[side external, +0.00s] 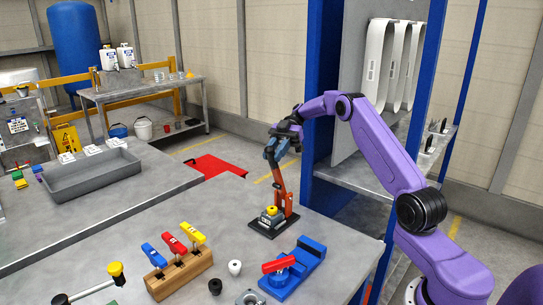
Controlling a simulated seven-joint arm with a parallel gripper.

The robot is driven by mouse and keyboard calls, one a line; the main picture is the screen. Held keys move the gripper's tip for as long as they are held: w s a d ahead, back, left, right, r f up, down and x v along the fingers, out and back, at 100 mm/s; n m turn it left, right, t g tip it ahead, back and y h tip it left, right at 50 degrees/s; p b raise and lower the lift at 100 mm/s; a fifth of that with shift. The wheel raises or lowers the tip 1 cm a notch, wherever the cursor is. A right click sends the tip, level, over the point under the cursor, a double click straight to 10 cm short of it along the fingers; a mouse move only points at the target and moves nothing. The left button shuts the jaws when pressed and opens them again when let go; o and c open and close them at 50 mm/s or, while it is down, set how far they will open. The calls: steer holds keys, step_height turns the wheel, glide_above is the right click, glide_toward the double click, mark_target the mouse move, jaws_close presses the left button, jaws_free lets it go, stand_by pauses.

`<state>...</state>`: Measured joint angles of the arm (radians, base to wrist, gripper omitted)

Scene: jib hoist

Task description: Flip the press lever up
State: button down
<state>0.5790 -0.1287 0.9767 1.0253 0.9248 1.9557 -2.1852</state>
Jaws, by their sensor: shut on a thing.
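A blue press-like fixture (304,262) stands near the table's front edge. A red lever (278,265) lies low and nearly flat across its left end. I cannot be sure that this is the press lever.
A wooden block (180,274) with blue, red and yellow levers stands left of the blue fixture. Small white and black knobs (234,267) lie between them. The table's left middle is clear. A blue-posted shelf (325,100) stands behind.

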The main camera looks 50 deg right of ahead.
steer(key=shift+d, duration=0.1)
stand_by(0.3)
steer(key=c, duration=0.9)
jaws_free()
steer(key=shift+o, duration=0.2)
steer(key=shift+r, duration=0.1)
steer(key=shift+r, duration=0.3)
step_height(320, 180, up, 2)
steer(key=shift+r, duration=0.25)
steer(key=s+a+r, duration=0.3)
steer(key=s+r, duration=0.6)
steer(key=s, duration=0.4)
steer(key=shift+s+r, duration=0.35)
steer(key=shift+r, duration=0.05)
